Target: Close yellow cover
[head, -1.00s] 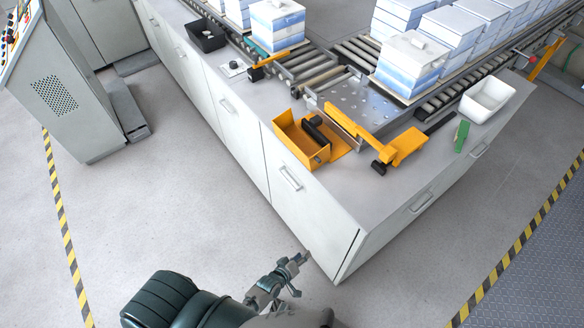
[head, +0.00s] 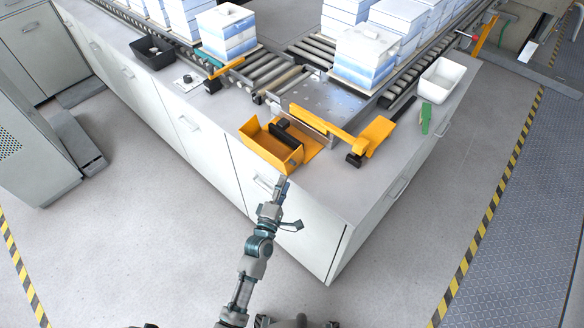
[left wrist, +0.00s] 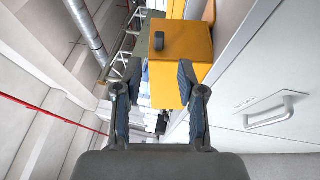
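The yellow cover (head: 269,146) is a hollow, box-like piece standing open on the near edge of the grey counter (head: 337,195). A black bar-shaped part (head: 291,136) lies along its right side, beside a flat yellow base. My left gripper (head: 282,186) is just in front of and below the cover, near the cabinet front. In the left wrist view the yellow cover (left wrist: 185,75) is ahead, partly behind the right finger. The left gripper's fingers (left wrist: 160,90) are spread apart with nothing held between them. My right gripper is not in view.
Roller conveyors carry stacked white-blue blocks (head: 368,55) behind. A black tray (head: 152,52) and a white bin (head: 441,80) sit on the counter. Cabinet handles (head: 264,185) protrude below the counter.

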